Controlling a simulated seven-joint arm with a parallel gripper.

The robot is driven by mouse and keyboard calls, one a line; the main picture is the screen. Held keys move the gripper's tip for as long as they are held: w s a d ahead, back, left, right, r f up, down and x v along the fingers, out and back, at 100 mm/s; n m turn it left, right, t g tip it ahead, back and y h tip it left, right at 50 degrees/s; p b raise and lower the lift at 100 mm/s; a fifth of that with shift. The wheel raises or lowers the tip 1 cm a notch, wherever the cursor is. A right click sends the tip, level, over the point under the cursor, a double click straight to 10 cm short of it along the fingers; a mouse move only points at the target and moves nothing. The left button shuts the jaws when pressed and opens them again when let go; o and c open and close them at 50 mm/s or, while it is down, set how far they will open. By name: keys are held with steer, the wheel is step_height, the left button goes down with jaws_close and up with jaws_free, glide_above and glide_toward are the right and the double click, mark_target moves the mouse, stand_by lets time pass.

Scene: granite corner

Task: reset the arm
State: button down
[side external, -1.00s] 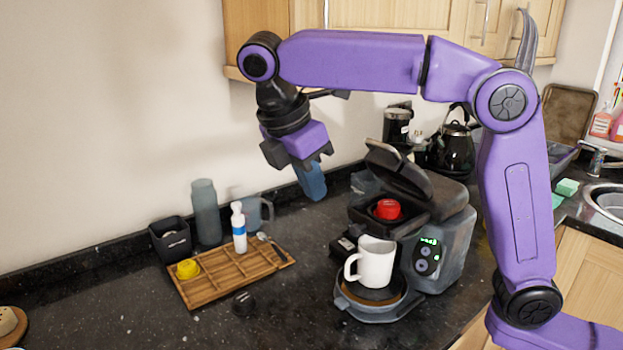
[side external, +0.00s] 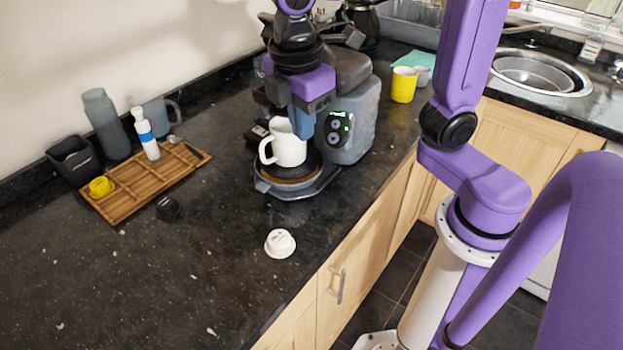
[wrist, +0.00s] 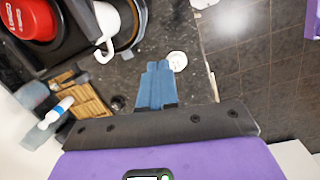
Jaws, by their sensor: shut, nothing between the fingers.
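My gripper (side external: 303,122) hangs with its blue fingers pointing down, in front of the coffee machine (side external: 352,128) in the side view. In the wrist view its two fingers (wrist: 156,85) are together with nothing between them. The side view overlaps the fingers with a white mug (side external: 288,150) on the machine's round drip stand. In the wrist view the mug (wrist: 106,20) is at the upper left, apart from the fingertips. The arm blocks much of the machine's top in the side view. The wrist view shows a red capsule (wrist: 34,18) in the machine.
A white capsule (side external: 280,243) lies on the counter near its front edge. A wooden tray (side external: 140,188) with a white bottle (side external: 147,138) and yellow capsule (side external: 102,187) is at left. A dark capsule (side external: 168,209) lies beside it. A yellow cup (side external: 403,84) stands behind the machine. Front left counter is clear.

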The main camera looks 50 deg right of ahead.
steer(key=s+d+f+m+y, duration=0.1)
steer(key=s+d+f, duration=0.3)
steer(key=s, duration=0.2)
steer(key=s+d+f+m+y, duration=0.1)
steer(key=s+d+f+m, duration=0.1)
steer(key=s+d+f, duration=0.2)
steer(key=s, duration=0.3)
steer(key=shift+d, duration=0.4)
